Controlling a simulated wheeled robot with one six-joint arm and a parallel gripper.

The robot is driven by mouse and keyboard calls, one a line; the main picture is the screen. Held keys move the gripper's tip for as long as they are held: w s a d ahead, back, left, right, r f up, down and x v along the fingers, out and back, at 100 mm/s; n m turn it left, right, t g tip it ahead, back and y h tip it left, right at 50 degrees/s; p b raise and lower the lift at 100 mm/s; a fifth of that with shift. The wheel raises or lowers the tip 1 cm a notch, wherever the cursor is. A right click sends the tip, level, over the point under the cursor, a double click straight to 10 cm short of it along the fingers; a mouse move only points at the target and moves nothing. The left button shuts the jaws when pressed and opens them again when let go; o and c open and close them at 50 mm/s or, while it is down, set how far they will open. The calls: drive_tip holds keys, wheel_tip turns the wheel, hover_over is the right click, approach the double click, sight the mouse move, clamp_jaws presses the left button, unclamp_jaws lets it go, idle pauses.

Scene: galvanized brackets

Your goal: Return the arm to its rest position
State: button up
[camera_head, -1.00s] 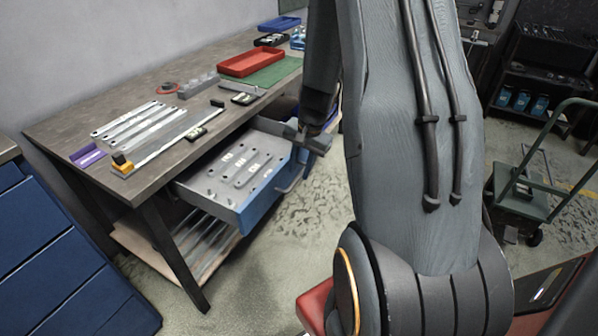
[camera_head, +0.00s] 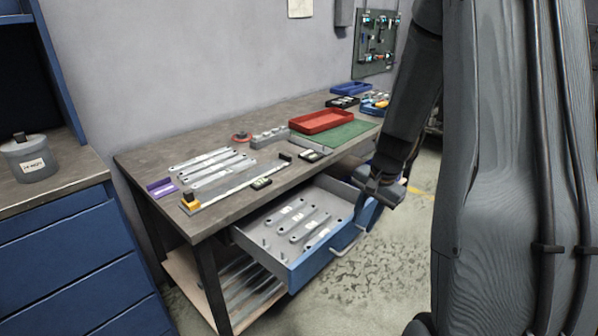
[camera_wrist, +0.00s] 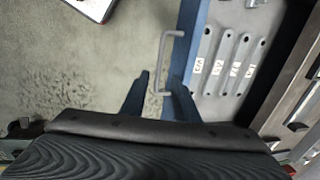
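My gripper (camera_head: 382,190) hangs at the right end of the open blue-fronted drawer (camera_head: 300,272), above and beside its handle. In the wrist view its two dark fingers (camera_wrist: 160,88) stand apart with nothing held between them. The grey drawer handle (camera_wrist: 168,62) shows just past the fingertips, and it also shows in the head view (camera_head: 348,246). I cannot tell the exact gap. Several grey brackets with white labels (camera_head: 297,222) lie in the drawer. My arm comes down from the top right and covers the right part of the head view.
The workbench (camera_head: 140,162) carries grey bars (camera_head: 212,165), a red tray (camera_head: 322,121) on a green mat (camera_head: 350,132), and a blue bin (camera_head: 350,88). A blue cabinet (camera_head: 60,262) stands at the left with a grey canister (camera_head: 30,158). The floor before the drawer is clear.

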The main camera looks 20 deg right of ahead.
drive_tip(key=s+a+r+n, duration=0.3)
drive_tip(key=s+a+n, duration=0.3)
drive_tip(key=a, duration=0.3)
drive_tip(key=s+a+r+n+g+h, duration=0.1)
drive_tip(key=s+a+r+n, duration=0.2)
drive_tip(key=s+a+n, duration=0.3)
drive_tip(key=s+a, duration=0.2)
drive_tip(key=a, duration=0.1)
drive_tip(key=shift+s+a+r, duration=0.15)
drive_tip(key=shift+s+a, duration=0.1)
drive_tip(key=shift+a, duration=0.15)
